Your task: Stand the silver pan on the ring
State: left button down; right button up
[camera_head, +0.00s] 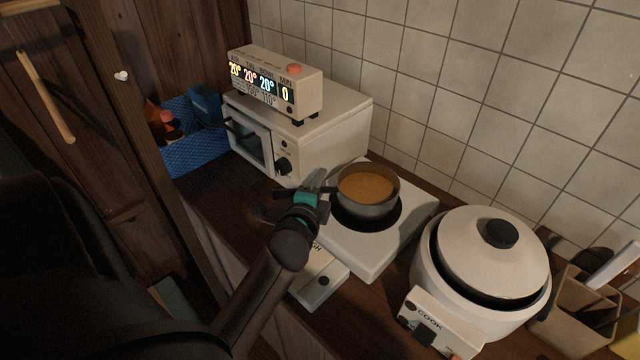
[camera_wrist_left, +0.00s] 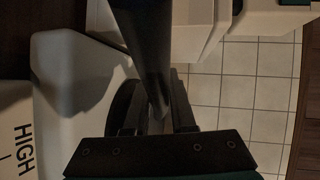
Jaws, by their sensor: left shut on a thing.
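The silver pan (camera_head: 367,190) holds brown liquid and looks roughly level in the head view. It is over the black ring (camera_head: 388,219) of the white hot plate (camera_head: 370,258); the ring shows along its front and right. I cannot tell whether its base touches the ring. My left gripper (camera_head: 322,191) is shut on the pan's handle, left of the pan. In the left wrist view a dark long part, likely the handle (camera_wrist_left: 152,60), runs down between my left fingers (camera_wrist_left: 153,118). My right gripper is not in view.
A cream toaster oven (camera_head: 335,130) carrying a display box (camera_head: 275,84) stands behind left. A lidded white cooker (camera_head: 483,265) is close on the right, with a utensil holder (camera_head: 575,310) beyond. A blue basket (camera_head: 195,150) is at the far left. The tiled wall (camera_head: 470,90) closes the back.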

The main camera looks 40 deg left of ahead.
pick_arm(q)
jog(key=c, duration=1.2)
grip_release()
jog(key=shift+f, duration=0.15)
jog(key=o, duration=0.4)
jog(key=shift+o, duration=0.2)
jog(key=shift+r, duration=0.25)
jog(key=p+v, duration=0.1)
jog(key=v, duration=1.1)
